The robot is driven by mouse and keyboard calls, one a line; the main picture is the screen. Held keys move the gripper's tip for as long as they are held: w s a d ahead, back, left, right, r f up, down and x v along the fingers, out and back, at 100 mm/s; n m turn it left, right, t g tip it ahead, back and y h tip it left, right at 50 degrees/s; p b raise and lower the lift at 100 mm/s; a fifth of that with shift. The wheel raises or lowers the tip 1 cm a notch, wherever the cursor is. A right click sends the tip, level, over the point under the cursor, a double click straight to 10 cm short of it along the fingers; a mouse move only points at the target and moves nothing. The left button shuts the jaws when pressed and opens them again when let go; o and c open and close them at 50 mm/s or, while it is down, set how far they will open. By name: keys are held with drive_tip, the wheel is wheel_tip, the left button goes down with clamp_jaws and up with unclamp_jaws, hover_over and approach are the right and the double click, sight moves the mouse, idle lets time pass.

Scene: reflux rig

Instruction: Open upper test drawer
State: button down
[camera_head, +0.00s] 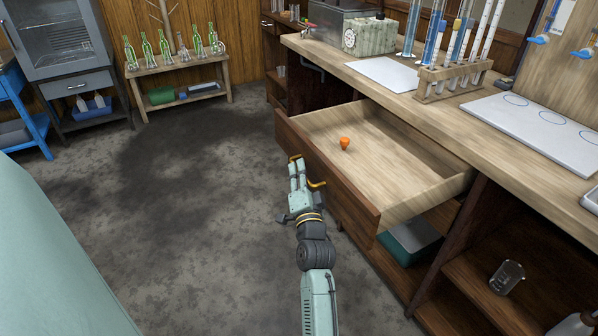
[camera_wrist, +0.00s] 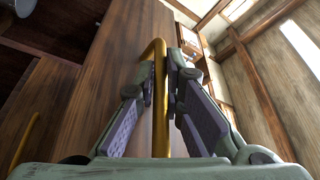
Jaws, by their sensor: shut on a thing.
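The upper test drawer (camera_head: 400,157) stands pulled out from the workbench, its pale wooden inside in view. A small orange stopper-like item (camera_head: 344,143) lies on its floor. My gripper (camera_head: 305,172) is at the outer face of the drawer front. In the wrist view my gripper (camera_wrist: 160,75) has its two fingers on either side of the brass bar handle (camera_wrist: 161,130), shut on it. The dark wooden drawer front (camera_wrist: 105,75) fills the left part of the wrist view. In the head view my gripper covers the middle of the handle.
The benchtop (camera_head: 400,92) carries a test tube rack (camera_head: 446,91) and a white plate (camera_head: 530,128). The floor left of my arm is clear.

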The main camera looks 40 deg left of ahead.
drive_tip(key=c, duration=1.7)
unclamp_jaws()
drive_tip(key=v, duration=1.2)
